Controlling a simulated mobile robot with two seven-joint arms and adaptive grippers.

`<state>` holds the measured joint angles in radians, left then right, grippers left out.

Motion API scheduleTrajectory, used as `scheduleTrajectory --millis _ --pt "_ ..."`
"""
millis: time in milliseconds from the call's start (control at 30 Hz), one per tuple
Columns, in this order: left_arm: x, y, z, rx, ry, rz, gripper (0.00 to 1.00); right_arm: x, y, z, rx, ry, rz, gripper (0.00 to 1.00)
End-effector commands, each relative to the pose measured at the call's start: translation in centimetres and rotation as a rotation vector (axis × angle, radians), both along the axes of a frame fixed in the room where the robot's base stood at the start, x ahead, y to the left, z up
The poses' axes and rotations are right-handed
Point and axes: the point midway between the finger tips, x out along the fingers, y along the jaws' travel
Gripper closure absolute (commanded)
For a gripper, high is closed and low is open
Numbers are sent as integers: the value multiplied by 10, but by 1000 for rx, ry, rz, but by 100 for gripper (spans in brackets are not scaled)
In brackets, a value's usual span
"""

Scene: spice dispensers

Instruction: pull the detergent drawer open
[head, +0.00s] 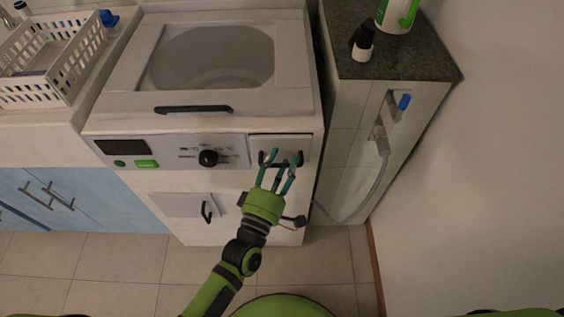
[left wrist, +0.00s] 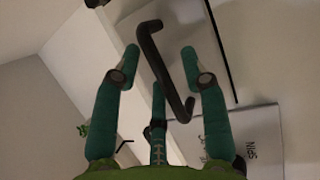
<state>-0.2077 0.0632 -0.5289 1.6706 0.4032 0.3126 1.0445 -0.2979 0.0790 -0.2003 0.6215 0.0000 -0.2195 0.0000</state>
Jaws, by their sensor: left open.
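The detergent drawer (head: 281,141) is a white panel at the right end of the washing machine's control panel, and it looks shut. Its black bar handle (head: 287,164) is partly hidden by my left gripper (head: 282,157). My left gripper is open, with teal fingertips at the handle. In the left wrist view the black handle (left wrist: 161,70) runs slantwise between the spread fingers of the gripper (left wrist: 161,54). I cannot tell whether a finger touches it. My right gripper is not in view.
The washing machine (head: 140,125) has a black knob (head: 208,158) left of the drawer and a small lower door (head: 183,205). A black lid handle (head: 193,109) is above. A tiled side unit with a hose (head: 375,185) stands close on the right. Floor in front is clear.

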Motion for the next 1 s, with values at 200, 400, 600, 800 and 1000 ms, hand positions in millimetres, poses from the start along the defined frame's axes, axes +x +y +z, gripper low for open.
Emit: scheduleTrajectory --millis 200,400,600,800,1000 --pt "0 0 0 0 0 0 100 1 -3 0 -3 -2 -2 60" --pt "-1 0 0 2 -1 0 100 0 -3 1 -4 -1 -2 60" --pt "-37 0 1 3 6 -3 100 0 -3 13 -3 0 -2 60" --pt "-86 0 0 4 5 -2 100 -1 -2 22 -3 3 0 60" --pt "-106 0 0 2 0 0 100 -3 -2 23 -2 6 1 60"
